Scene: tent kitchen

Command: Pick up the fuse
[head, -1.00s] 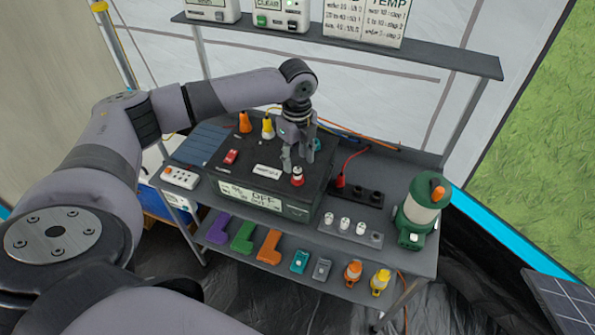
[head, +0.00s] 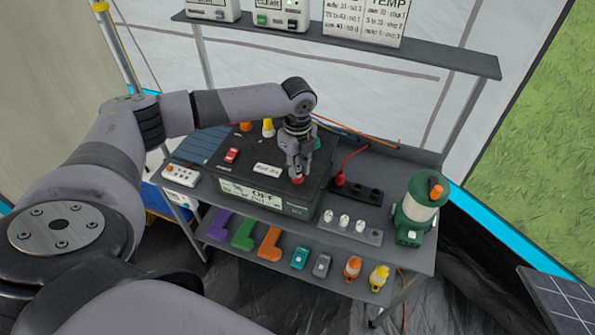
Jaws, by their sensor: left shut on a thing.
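The small red-and-white piece, which looks like the fuse (head: 298,180), stands on the top of the dark box (head: 262,190) near its front right; its red part shows and its upper part is hidden by my fingers. My left gripper (head: 298,174) comes down on it from above and is shut on it. I cannot tell whether the fuse has left the box top. My right gripper is out of view.
A grey strip with several white pieces (head: 362,236) lies right of the box, with a green lantern (head: 418,210) beyond it. A red switch (head: 231,156) and a white label (head: 268,168) are on the box. A shelf (head: 350,42) hangs above.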

